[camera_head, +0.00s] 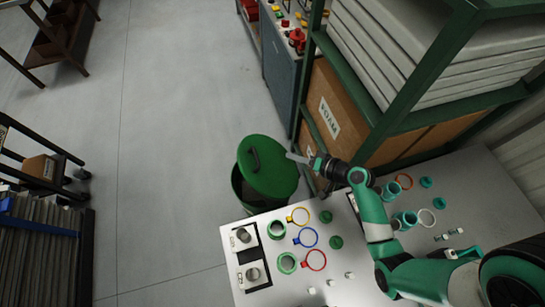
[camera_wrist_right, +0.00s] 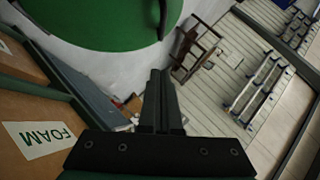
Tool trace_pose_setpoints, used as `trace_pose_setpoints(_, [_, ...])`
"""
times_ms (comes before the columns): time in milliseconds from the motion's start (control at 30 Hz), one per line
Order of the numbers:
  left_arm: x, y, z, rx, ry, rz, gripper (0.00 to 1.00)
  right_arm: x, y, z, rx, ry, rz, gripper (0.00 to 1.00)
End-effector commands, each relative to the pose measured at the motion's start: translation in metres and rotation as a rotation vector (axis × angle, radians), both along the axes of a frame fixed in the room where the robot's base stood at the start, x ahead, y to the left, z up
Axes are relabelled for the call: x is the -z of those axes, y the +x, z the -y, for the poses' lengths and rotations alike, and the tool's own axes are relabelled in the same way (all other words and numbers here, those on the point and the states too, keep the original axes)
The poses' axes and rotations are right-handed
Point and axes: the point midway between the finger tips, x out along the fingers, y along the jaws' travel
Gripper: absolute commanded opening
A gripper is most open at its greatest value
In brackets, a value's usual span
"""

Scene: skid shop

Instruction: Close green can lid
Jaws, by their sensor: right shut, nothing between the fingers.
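The green can (camera_head: 243,188) stands on the floor behind the far edge of the workbench. Its round green lid (camera_head: 270,168), with a dark handle, sits tilted and shifted to the right, leaving a dark gap at the can's left front. My right gripper (camera_head: 291,156) is shut and empty, its fingertips close to the lid's right edge; I cannot tell whether they touch. In the right wrist view the lid (camera_wrist_right: 95,18) fills the top left, beyond the closed fingers (camera_wrist_right: 160,78). My left gripper is not in view.
A green shelf rack with a FOAM box (camera_head: 335,115) stands close to the right of the can. The workbench (camera_head: 236,228) in front holds coloured rings, green caps and jars. Open floor (camera_head: 170,110) lies to the left and behind the can.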

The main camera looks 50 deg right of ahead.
Motion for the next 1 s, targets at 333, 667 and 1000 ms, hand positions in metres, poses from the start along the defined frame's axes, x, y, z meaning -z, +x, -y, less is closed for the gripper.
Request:
trace_pose_setpoints(333, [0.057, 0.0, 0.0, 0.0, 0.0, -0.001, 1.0, 0.032, 0.052, -0.005, -0.006, -0.001, 0.002, 0.0])
trace_pose_setpoints(667, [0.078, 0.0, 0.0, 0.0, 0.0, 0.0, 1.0, 0.065, 0.096, -0.023, -0.004, 0.0, -0.001, 0.0])
trace_pose_setpoints(1000, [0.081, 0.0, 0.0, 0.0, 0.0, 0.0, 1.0, 0.072, 0.103, -0.033, -0.002, 0.0, 0.0, 0.0])
